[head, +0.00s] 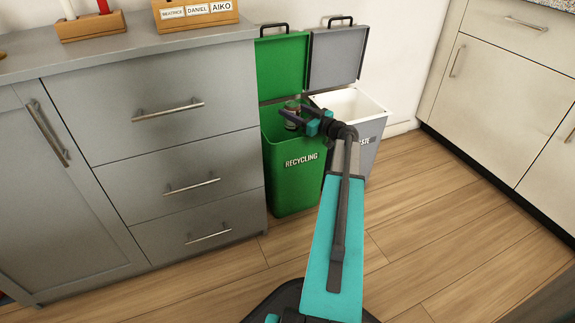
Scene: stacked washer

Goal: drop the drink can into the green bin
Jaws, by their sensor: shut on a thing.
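The green bin (290,180), marked RECYCLING, stands on the floor beside the grey drawers. Its lid (281,66) is up and its top is open. My gripper (291,118) is over the bin's opening, shut on the drink can (291,106). The can is small and dark in this view and is partly hidden by the fingers. I cannot tell exactly how high the can is above the rim.
A grey bin (362,155) with a white inner rim and raised lid stands just right of the green bin. Grey drawers (165,150) border it on the left. A wooden name block (195,13) is on the counter. Wooden floor (430,220) is clear at right.

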